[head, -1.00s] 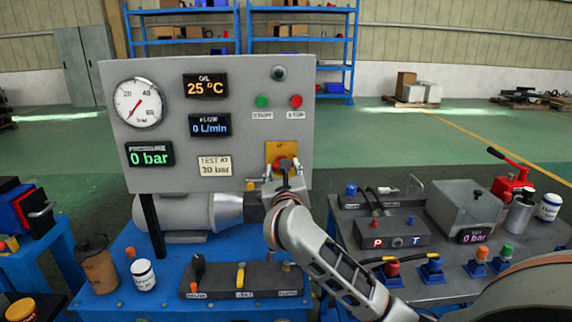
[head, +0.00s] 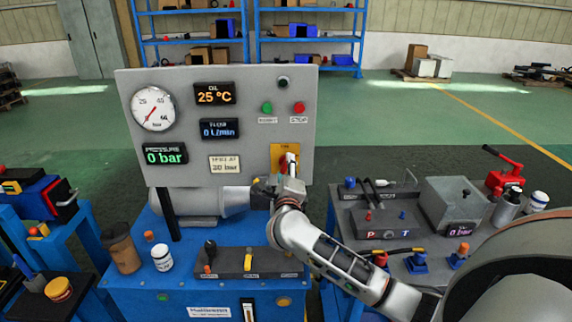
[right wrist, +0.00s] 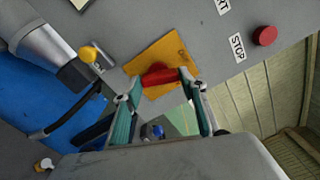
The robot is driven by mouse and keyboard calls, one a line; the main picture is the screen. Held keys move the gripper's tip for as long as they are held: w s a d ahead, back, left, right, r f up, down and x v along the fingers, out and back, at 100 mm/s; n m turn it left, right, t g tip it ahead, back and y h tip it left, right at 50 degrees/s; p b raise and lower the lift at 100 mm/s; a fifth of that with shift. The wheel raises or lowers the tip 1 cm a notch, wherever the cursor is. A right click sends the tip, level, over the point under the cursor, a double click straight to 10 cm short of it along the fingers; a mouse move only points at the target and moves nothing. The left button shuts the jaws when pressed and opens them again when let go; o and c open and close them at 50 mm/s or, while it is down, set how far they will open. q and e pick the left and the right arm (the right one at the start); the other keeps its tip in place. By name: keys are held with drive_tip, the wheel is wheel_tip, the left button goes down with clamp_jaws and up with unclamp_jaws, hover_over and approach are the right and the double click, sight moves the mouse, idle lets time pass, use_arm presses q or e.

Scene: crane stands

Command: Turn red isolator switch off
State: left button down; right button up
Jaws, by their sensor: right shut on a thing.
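The red isolator switch (head: 284,162) sits on a yellow plate (head: 278,152) at the lower right of the grey panel. In the right wrist view the red switch handle (right wrist: 158,76) lies between the two fingertips, in front of the yellow plate (right wrist: 180,57). My right gripper (head: 290,172) is at the switch and shut on its handle; it also shows in the right wrist view (right wrist: 160,86). In the head view the gripper covers part of the handle, so its exact angle is hard to read. My left gripper is not in view.
The grey panel (head: 230,100) carries a gauge, displays, a green START button (head: 267,107) and a red STOP button (head: 299,108). A pump motor (head: 200,203) stands below it on the blue bench (head: 130,278).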

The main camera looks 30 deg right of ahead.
drive_tip(key=shift+f+n, duration=0.1)
drive_tip(key=shift+n, duration=2.1)
drive_tip(key=o, duration=1.1)
drive_tip(key=shift+s+a, duration=0.1)
drive_tip(key=v, duration=1.2)
